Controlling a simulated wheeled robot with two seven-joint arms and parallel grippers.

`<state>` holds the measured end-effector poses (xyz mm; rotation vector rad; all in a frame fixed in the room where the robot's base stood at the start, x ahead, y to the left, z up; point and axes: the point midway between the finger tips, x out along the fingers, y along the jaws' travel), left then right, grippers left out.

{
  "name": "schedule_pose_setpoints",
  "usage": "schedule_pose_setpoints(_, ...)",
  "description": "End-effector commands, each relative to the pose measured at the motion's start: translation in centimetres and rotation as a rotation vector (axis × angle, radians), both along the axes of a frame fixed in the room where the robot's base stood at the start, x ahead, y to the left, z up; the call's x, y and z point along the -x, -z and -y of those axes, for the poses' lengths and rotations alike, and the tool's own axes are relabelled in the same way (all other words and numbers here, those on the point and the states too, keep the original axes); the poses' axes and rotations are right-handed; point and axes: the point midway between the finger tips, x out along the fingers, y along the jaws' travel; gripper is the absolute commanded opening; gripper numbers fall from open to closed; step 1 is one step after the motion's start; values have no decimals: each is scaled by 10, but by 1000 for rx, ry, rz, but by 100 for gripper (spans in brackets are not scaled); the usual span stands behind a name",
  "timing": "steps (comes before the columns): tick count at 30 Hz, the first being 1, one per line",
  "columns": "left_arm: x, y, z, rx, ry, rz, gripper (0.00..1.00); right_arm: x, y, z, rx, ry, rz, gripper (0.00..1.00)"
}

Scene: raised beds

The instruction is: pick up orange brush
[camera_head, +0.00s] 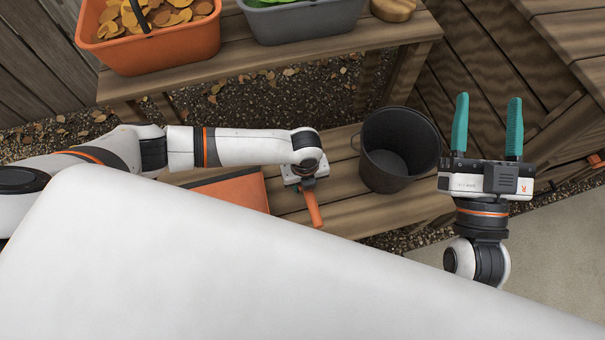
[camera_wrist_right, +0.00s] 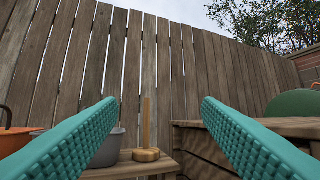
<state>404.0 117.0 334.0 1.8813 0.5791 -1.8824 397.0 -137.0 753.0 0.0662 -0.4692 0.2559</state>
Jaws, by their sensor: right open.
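The orange brush (camera_head: 313,205) shows in the head view as an orange handle on the lower bench, left of a dark bucket. Its other end is hidden beneath my left gripper (camera_head: 308,182). That gripper is above or at the handle's upper end, its fingers are hidden, and I cannot tell whether it touches the brush. My right gripper (camera_head: 487,112) is raised at the right with its two teal fingers wide apart and nothing between them. The right wrist view also shows the open fingers (camera_wrist_right: 159,106), facing a fence.
An upper bench (camera_head: 260,62) holds an orange tub (camera_head: 150,45) of leaves, a grey tub (camera_head: 305,20) and a round wooden piece (camera_head: 393,9). A wooden raised bed (camera_head: 490,60) stands right.

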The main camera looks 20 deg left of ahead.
Motion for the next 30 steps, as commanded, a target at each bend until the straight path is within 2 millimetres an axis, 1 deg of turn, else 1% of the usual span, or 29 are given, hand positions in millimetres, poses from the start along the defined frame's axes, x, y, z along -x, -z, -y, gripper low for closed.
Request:
schedule_pose_setpoints(3,-1,-4,0,0,0,1,12,-1,1,0,4,1,-18,60)
schedule_pose_setpoints(8,-1,-14,0,0,0,1,12,-7,16,2,35,9,-123,60)
schedule_pose_setpoints(11,-1,-24,0,1,0,3,12,-11,30,3,62,15,-223,60)
schedule_pose_setpoints(16,-1,-49,1,2,0,3,12,-13,65,8,124,29,-459,60)
schedule_pose_setpoints(21,-1,-71,0,1,0,2,12,-4,103,17,183,42,-695,60)
schedule_pose_setpoints(24,-1,-82,0,1,0,2,12,4,120,21,211,49,-807,60)
schedule_pose_setpoints(27,-1,-90,0,1,-1,2,12,12,133,25,231,53,-896,60)
schedule_pose_setpoints(30,-1,-96,0,1,-1,2,12,19,142,29,245,57,-958,60)
